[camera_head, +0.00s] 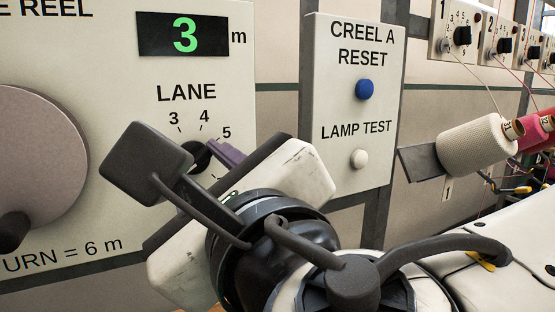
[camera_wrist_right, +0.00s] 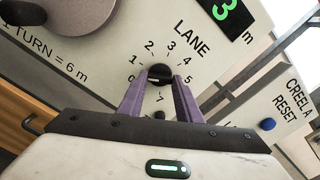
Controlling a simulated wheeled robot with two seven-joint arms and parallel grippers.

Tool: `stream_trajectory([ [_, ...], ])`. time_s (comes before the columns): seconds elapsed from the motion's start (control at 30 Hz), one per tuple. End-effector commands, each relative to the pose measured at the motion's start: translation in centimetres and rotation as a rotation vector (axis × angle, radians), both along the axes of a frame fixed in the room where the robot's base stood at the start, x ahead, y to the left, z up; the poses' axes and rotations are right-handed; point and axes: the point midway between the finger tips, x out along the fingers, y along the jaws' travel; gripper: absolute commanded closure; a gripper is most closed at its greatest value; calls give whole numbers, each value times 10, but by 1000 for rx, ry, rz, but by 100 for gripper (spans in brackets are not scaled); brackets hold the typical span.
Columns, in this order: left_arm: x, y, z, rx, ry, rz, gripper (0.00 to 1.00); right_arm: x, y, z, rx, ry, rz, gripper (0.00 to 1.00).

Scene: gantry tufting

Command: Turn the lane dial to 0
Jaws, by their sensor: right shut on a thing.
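The lane dial (camera_head: 200,155) is a small black knob on the pale panel under the word LANE. It also shows in the right wrist view (camera_wrist_right: 159,74), ringed by numbers, with 0 at lower left and 7 at the bottom. My right gripper (camera_wrist_right: 160,84) has its purple fingers on either side of the knob and is shut on it. In the head view the gripper (camera_head: 212,154) hides much of the dial and its lower numbers. I cannot tell for sure which number the knob points at. My left gripper is not in view.
A green 3 m display (camera_head: 184,35) sits above the dial. A large round reel wheel (camera_head: 40,165) with a dark handle is at left. The CREEL A RESET panel, with a blue button (camera_head: 364,90) and a white lamp test button (camera_head: 358,159), stands close at right.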

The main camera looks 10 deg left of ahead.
Motion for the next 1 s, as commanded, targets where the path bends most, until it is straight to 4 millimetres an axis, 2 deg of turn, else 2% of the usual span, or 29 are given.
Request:
stream_trajectory([
  [0.43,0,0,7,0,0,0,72,0,0,1,-219,-150,-1,91],
  [1.0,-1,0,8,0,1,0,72,0,0,1,-264,-182,-1,91],
])
